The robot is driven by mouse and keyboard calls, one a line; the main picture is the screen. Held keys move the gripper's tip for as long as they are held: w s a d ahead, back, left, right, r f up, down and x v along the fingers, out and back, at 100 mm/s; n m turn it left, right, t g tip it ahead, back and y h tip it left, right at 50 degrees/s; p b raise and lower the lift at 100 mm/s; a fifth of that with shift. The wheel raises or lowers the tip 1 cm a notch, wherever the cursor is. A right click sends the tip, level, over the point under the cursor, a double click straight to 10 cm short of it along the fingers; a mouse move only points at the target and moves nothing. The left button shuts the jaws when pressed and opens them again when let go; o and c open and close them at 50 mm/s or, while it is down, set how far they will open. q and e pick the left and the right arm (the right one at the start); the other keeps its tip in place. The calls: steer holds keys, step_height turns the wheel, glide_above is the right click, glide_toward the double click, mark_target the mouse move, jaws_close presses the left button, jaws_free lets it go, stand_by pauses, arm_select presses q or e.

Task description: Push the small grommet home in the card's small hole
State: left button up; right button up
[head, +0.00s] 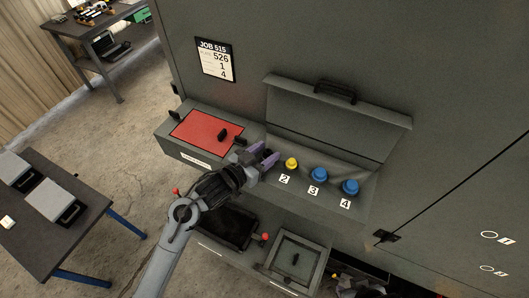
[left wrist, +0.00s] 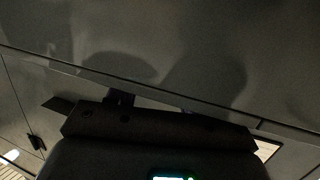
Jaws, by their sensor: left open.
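A white job card (head: 215,60) on the grey cabinet front reads "JOB 515", "526", "1" and "4"; its smaller print is unreadable. Two white rings, apparently holes, show at far right: an upper ring (head: 489,235) and a lower ring (head: 487,268), each beside a small label. On the ledge under the raised flap stand a yellow round piece (head: 292,163) at label 2, a blue one (head: 319,174) at label 3 and a blue one (head: 350,187) at label 4. My left gripper (head: 264,156) is open, its purple fingers just left of the yellow piece. Anything between the fingers is unclear.
A red panel (head: 205,131) with black handles lies left of my gripper. The raised flap (head: 340,113) has a black handle. Below are open drawers, including a grey tray (head: 299,250). A dark table (head: 60,215) stands at left. The left wrist view is mostly dark.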

arm_select(q)
steer(key=b+v, duration=0.1)
steer(key=v, duration=0.9)
steer(key=shift+s+a+b, duration=0.25)
steer(key=shift+s+b, duration=0.05)
steer(key=shift+s, duration=0.05)
steer(key=shift+r, duration=0.1)
steer(key=s+f+n+g+y+p, duration=0.1)
steer(key=s+f+n+y+p, duration=0.25)
steer(key=s+f+p, duration=0.45)
steer(key=s+a+n+g+y, duration=0.2)
steer(key=s+a+g+y, duration=0.4)
steer(key=s+a, duration=0.8)
steer(key=s+g, duration=0.1)
steer(key=s, duration=0.2)
steer(key=shift+s+f+y, duration=0.3)
steer(key=shift+f+y, duration=0.05)
steer(key=shift+f, duration=0.05)
